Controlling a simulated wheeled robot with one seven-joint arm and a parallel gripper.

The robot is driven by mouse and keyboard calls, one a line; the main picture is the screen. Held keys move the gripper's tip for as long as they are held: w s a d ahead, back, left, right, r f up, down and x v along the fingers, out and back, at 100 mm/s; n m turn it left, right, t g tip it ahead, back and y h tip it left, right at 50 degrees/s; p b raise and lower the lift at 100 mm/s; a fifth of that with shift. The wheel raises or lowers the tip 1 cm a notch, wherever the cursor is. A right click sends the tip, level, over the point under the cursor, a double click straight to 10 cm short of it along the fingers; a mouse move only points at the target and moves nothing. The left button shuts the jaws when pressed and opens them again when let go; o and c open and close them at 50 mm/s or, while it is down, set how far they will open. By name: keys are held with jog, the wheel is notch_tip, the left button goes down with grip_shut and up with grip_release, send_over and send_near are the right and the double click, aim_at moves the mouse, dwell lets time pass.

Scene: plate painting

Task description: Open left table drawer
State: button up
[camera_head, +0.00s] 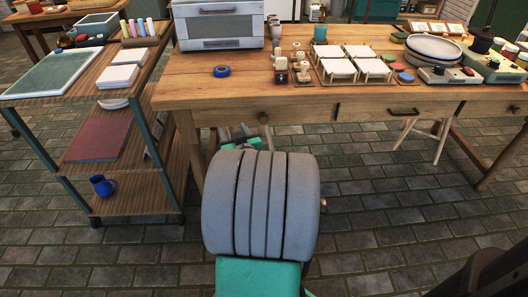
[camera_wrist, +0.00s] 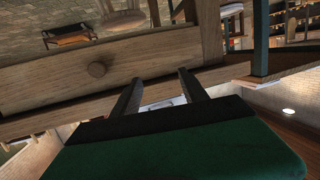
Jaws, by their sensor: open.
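The wooden table (camera_head: 285,92) has a left drawer (camera_head: 230,116) in its front, and the drawer looks flush with the table edge in the head view. A round wooden knob (camera_head: 264,117) sits on the drawer front; it also shows in the wrist view (camera_wrist: 97,70). My gripper (camera_head: 239,132) is below and to the left of the knob in the head view, partly hidden behind my arm. In the wrist view my gripper (camera_wrist: 160,78) has its two dark fingers apart with nothing between them. The knob is left of both fingers there, not between them.
A shelf cart (camera_head: 150,62) with a blue mug (camera_head: 103,186) stands close on the left. On the tabletop are a white oven-like box (camera_head: 220,25), a blue tape roll (camera_head: 221,71) and white square pieces (camera_head: 338,69). A dark handle (camera_head: 403,111) marks the right drawer.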

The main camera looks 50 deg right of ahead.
aim_at(264, 120)
jog(key=s+d+f+m+g+h+b, duration=0.1)
jog(key=s+d+f+m+h+b, duration=0.15)
jog(key=s+d+f+h, duration=0.35)
jog(key=shift+m+y, duration=0.35)
jog(key=shift+y, duration=0.25)
jog(key=w+d, duration=0.1)
jog(key=d, duration=0.1)
jog(key=w+d+r, duration=0.1)
jog(key=d, duration=0.1)
jog(key=w+d+r, duration=0.1)
jog(key=d, duration=0.1)
jog(key=shift+w+d+r, duration=0.25)
jog(key=shift+w+d, duration=0.1)
jog(key=shift+d, duration=0.05)
grip_shut()
jog(key=shift+a, duration=0.1)
